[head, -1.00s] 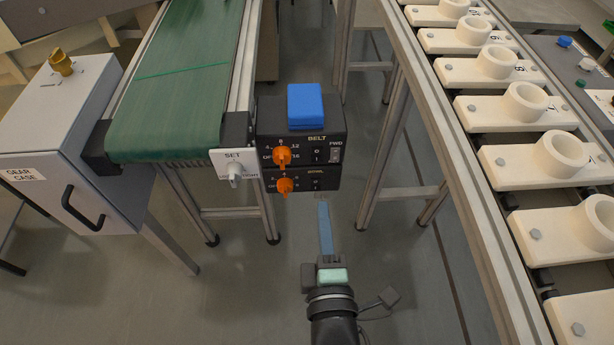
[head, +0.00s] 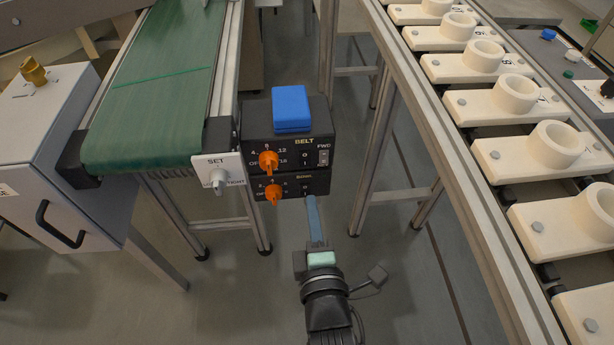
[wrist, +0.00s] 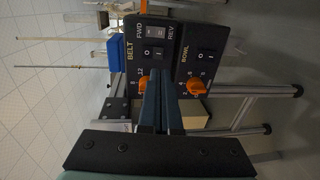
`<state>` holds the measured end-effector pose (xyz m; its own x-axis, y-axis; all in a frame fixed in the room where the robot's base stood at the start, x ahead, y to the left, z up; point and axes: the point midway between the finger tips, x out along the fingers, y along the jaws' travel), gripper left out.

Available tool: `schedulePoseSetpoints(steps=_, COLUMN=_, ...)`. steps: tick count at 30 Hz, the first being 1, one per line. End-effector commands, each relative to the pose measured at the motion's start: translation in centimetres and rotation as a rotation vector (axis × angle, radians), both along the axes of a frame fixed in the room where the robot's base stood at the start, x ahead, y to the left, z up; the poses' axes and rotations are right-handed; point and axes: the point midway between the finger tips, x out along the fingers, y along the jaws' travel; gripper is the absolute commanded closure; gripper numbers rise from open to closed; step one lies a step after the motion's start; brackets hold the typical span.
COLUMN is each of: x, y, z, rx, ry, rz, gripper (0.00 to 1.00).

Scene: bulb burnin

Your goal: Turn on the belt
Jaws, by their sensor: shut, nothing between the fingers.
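The black BELT control box (head: 288,143) hangs at the end of the green conveyor belt (head: 160,100). Its face has an orange knob (head: 268,162), a 0/I rocker switch (head: 305,158) and a FWD/REV switch (head: 323,157). The wrist view shows the rocker (wrist: 153,52) and the FWD/REV switch (wrist: 155,31) sideways. My gripper (head: 313,203) is shut and empty, its blue fingers pointing at the panels. In the wrist view, the fingertips (wrist: 160,74) appear just beside the BELT rocker and partly cover the BELT knob (wrist: 142,85). I cannot tell whether they touch the panel.
A BOWL panel (head: 318,184) with its own orange knob (head: 273,194) and rocker sits right below. A blue block (head: 291,108) is on top of the box. A white SET plate (head: 218,172) with a lever is at left. A rail of white holders (head: 500,100) runs along the right.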

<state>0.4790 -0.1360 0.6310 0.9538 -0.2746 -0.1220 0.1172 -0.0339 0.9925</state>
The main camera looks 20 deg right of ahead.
Motion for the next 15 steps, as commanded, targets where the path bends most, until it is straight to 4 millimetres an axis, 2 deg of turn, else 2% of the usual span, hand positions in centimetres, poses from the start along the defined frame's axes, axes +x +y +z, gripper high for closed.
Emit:
schedulePoseSetpoints(steps=1, x=1.0, y=-0.3, z=-0.3, rx=0.000, ry=-0.005, rz=0.000, gripper=1.00)
schedulePoseSetpoints(steps=9, x=5.3, y=-1.5, z=-0.9, rx=0.001, ry=-0.004, rz=0.000, gripper=1.00)
schedulePoseSetpoints(steps=15, x=7.5, y=-2.2, z=-1.1, rx=-0.001, ry=-0.002, rz=-0.001, gripper=1.00)
